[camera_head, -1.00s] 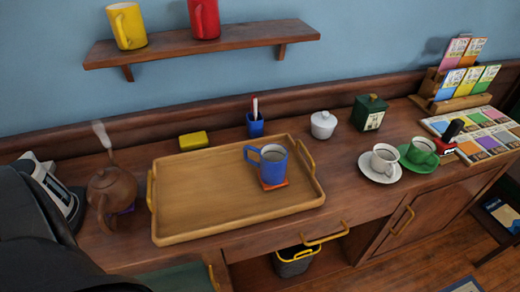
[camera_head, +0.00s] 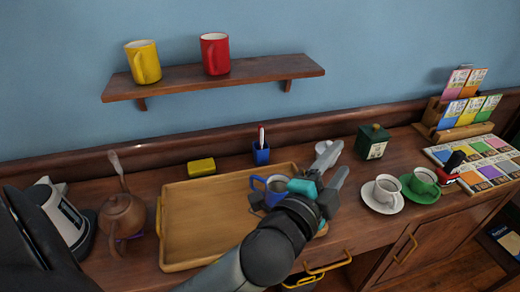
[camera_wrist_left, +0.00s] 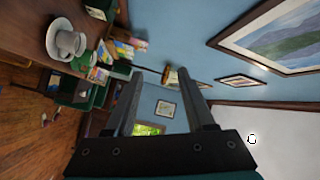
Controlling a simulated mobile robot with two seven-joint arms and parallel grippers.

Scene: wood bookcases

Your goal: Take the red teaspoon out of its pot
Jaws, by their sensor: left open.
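The red teaspoon (camera_head: 262,134) stands upright in its small blue pot (camera_head: 261,154), behind the tray near the wall; only its handle, red and white, shows above the rim. My left gripper (camera_head: 334,165) is open and empty, to the right of the pot and above the counter, its fingers pointing away to the right. In the left wrist view the gripper (camera_wrist_left: 163,85) has its fingers apart with nothing between them; the teaspoon and pot do not show there. My right gripper is not in view.
A wooden tray (camera_head: 185,218) holds a blue mug (camera_head: 277,186), partly behind my left gripper. A yellow sponge (camera_head: 201,167) lies left of the pot. A white bowl (camera_head: 322,147) is mostly hidden by my fingers. A green canister (camera_head: 373,143) stands right. A shelf (camera_head: 190,80) hangs above.

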